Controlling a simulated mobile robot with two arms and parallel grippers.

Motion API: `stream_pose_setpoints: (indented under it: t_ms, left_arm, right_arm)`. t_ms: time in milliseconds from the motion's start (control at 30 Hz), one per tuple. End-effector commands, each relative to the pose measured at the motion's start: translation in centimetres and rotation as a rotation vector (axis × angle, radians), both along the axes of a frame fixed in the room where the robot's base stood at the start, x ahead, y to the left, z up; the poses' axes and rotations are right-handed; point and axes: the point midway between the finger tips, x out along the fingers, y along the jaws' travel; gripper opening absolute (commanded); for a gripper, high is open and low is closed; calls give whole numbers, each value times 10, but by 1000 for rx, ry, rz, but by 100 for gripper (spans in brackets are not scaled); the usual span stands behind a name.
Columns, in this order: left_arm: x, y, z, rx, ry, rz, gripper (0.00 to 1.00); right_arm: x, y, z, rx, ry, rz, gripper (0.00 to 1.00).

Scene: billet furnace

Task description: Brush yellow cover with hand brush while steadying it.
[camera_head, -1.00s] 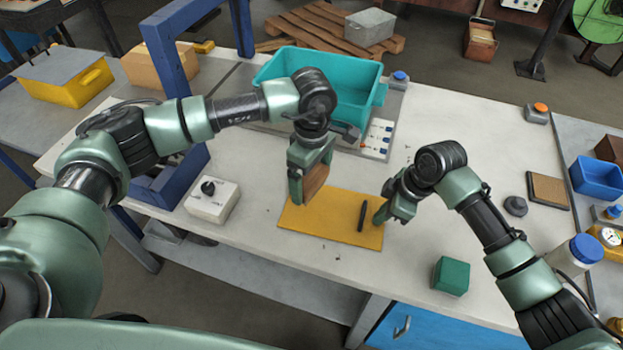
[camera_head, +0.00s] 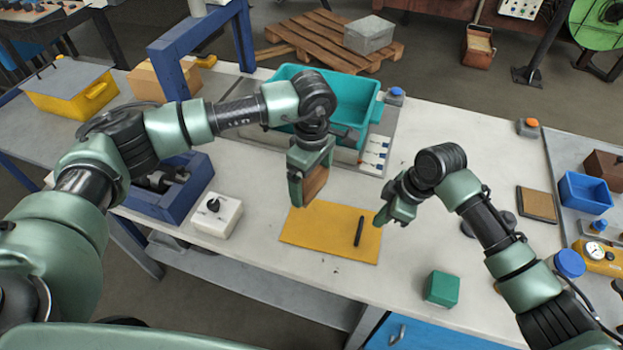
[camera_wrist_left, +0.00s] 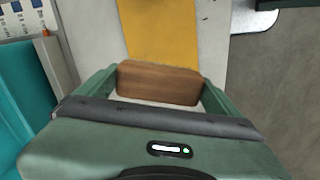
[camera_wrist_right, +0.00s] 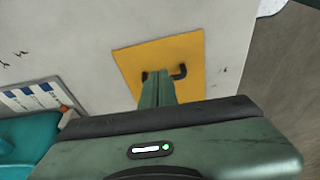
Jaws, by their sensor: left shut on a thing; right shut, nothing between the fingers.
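The yellow cover (camera_head: 318,237) lies flat on the pale table, with a dark bar handle (camera_head: 359,231) near its right side. My left gripper (camera_head: 305,190) is shut on the wooden hand brush (camera_head: 315,182), at the cover's back left corner. The brush's wooden block also shows between the fingers in the left wrist view (camera_wrist_left: 158,83). Its bristles are mostly hidden, and I cannot tell whether they touch the cover. My right gripper (camera_head: 384,218) is shut and empty at the cover's right edge. In the right wrist view its fingers (camera_wrist_right: 158,88) partly hide the handle; contact is unclear.
A teal bin (camera_head: 345,110) stands behind the cover. A white switch box (camera_head: 217,216) and a blue frame (camera_head: 185,193) are on the left. A green cube (camera_head: 441,288) sits at the front right. A brown pad (camera_head: 537,203) and blue tray (camera_head: 585,193) are further right.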

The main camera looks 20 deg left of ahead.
Motion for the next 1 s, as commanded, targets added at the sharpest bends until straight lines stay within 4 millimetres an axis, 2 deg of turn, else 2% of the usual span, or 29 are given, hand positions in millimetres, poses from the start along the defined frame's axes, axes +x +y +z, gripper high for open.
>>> stream_pose_setpoints:
  t_ms: [367,467,800,1000]
  left_arm:
    - [0,0,-3,0,0,0,62]
    - [0,0,-7,0,0,0,62]
    - [0,0,-27,0,-1,0,62]
    - [0,0,-32,0,-1,0,62]
  right_arm:
    - [1,-2,5,1,-1,1,0]
    - [1,-6,17,1,-4,1,0]
    - [0,-27,84,1,-5,-1,0]
    - [-1,-34,109,0,-2,-1,0]
